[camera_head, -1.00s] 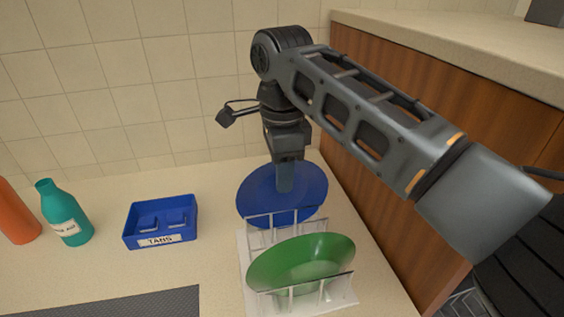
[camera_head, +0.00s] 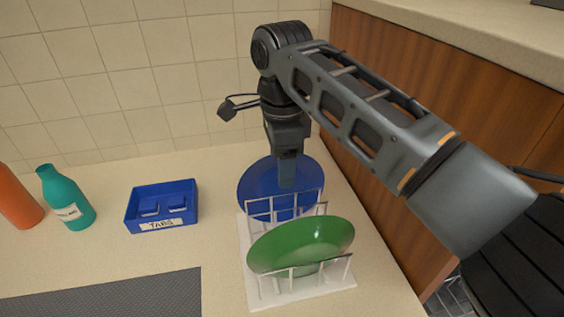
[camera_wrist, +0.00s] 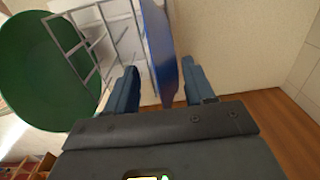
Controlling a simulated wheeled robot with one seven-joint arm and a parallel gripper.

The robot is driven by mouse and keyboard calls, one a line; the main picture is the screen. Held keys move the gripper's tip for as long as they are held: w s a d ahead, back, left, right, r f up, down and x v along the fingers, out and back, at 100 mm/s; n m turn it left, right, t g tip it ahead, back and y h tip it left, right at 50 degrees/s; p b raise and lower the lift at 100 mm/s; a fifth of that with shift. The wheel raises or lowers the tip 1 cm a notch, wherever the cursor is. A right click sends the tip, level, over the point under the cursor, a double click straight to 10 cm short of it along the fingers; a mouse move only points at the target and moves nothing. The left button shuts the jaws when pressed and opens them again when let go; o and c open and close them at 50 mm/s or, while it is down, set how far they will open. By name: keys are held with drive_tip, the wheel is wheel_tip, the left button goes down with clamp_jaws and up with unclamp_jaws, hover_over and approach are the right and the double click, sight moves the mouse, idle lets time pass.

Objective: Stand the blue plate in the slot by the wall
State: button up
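The blue plate (camera_head: 256,186) stands on edge, tilted, at the back of the white wire rack (camera_head: 262,288), in the slot nearest the tiled wall. In the wrist view the blue plate (camera_wrist: 160,45) shows nearly edge-on between my fingers. My gripper (camera_head: 287,184) is over the plate's upper part, and a finger covers some of its face. In the wrist view my gripper (camera_wrist: 160,66) is open, with a clear gap between the plate and the left finger; the plate is close to the right finger. The plate's lower edge is partly hidden behind the rack bars.
A green plate (camera_head: 302,246) leans in the rack's front slot. A blue box labelled TABS (camera_head: 162,207), a teal bottle (camera_head: 66,200) and an orange bottle (camera_head: 17,198) stand to the left. A dark mat (camera_head: 110,300) lies in front. A wooden panel (camera_head: 400,130) rises close on the right.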

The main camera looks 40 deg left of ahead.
drive_tip(key=shift+o, duration=0.2)
drive_tip(key=shift+r+b, duration=0.7)
drive_tip(key=shift+r, duration=3.2)
